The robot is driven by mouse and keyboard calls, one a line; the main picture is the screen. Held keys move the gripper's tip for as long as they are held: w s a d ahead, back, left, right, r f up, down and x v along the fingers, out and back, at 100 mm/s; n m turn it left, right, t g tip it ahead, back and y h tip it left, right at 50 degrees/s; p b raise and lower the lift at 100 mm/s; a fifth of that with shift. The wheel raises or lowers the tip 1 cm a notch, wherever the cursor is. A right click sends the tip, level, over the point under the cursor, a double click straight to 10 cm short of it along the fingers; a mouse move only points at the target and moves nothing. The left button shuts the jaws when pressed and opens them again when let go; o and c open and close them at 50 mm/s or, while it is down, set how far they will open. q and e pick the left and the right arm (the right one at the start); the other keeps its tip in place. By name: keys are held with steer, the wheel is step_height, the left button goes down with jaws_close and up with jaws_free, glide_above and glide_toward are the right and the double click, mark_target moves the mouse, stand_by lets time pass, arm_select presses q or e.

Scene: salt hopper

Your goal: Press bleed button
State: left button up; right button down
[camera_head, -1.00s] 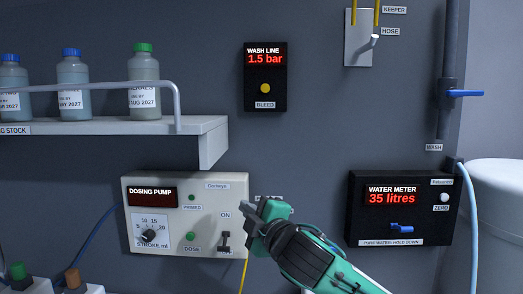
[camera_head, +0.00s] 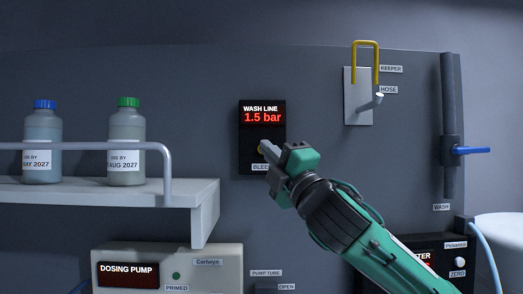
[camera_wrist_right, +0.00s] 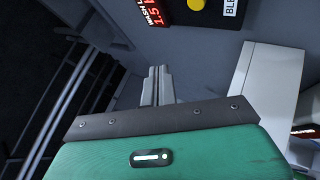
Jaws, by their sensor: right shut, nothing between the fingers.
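The black wash line box (camera_head: 246,129) hangs on the grey wall and its red display (camera_head: 263,117) reads 1.5 bar. Its yellow bleed button shows in the right wrist view (camera_wrist_right: 196,4) at the top edge, above and to the right of the fingertips. In the head view my right gripper (camera_head: 266,148) is in front of the box and covers most of the button and part of the BLEED label (camera_head: 260,167). In the wrist view the fingers (camera_wrist_right: 157,72) are shut, empty and look apart from the button. My left gripper is not in view.
A white shelf (camera_head: 205,200) with a rail and bottles (camera_head: 125,150) juts out at left, near the box. The dosing pump (camera_head: 215,255) is below. A hose holder (camera_head: 357,100) and a blue-handled valve (camera_head: 470,150) are at right. The water meter is partly hidden behind my right arm.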

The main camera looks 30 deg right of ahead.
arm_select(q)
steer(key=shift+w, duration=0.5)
arm_select(e)
steer(key=w+d, duration=0.4)
steer(key=w, duration=0.3)
steer(key=shift+w+d, duration=0.3)
steer(key=shift+w, duration=0.05)
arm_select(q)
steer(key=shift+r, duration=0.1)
arm_select(e)
steer(key=shift+w, duration=0.1)
stand_by(1.3)
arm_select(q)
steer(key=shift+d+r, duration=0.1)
arm_select(e)
steer(key=shift+w+d, duration=0.2)
steer(key=shift+w, duration=0.05)
arm_select(q)
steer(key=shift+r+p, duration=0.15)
steer(key=shift+p, duration=0.2)
arm_select(e)
steer(key=shift+w+d, duration=0.3)
steer(key=shift+w, duration=0.1)
stand_by(0.4)
steer(key=shift+s+a, duration=0.5)
steer(key=shift+s, duration=0.3)
